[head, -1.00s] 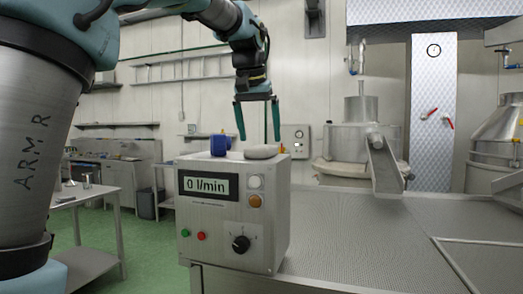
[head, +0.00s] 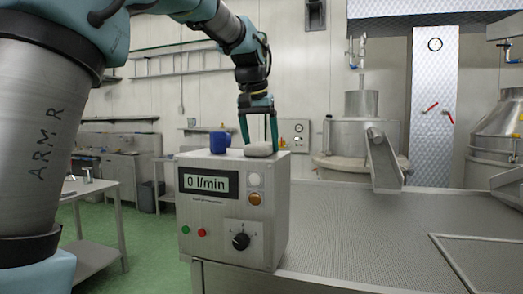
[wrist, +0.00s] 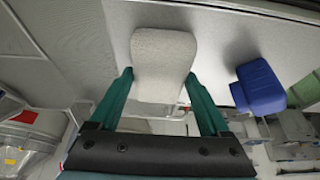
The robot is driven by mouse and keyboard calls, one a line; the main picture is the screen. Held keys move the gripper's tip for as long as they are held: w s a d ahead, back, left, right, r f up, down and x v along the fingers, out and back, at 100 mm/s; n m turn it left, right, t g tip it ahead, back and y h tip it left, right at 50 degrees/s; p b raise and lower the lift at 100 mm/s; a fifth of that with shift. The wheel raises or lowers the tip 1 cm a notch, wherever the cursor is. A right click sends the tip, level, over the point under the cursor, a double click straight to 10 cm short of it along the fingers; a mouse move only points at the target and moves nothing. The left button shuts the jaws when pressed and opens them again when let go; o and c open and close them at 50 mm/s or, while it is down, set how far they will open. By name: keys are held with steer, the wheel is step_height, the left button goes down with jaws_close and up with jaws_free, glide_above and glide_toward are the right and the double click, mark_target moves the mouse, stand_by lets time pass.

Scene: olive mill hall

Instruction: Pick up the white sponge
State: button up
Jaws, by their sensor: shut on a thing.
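The white sponge (head: 259,149) lies on top of the metal control box (head: 236,213), near its right edge. My gripper (head: 260,143) points down from above with its two green fingers at the sponge. In the wrist view the pale, speckled sponge (wrist: 162,62) sits between the fingertips of my gripper (wrist: 158,78), one on each side. The gripper is shut on the sponge, which still appears to be at the level of the box top.
A blue object (head: 219,142) stands on the box just left of the sponge; it also shows in the wrist view (wrist: 259,87). The metal worktop (head: 355,235) right of the box is clear. A steel vessel with a chute (head: 381,160) stands behind it.

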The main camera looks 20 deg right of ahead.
mark_target(260, 144)
steer(key=c, duration=0.4)
step_height(260, 144, up, 10)
steer(key=shift+r+b, duration=0.1)
steer(key=shift+b, duration=0.3)
steer(key=shift+c, duration=0.2)
steer(key=o, duration=0.9)
steer(key=shift+c, duration=0.2)
steer(key=c, duration=0.6)
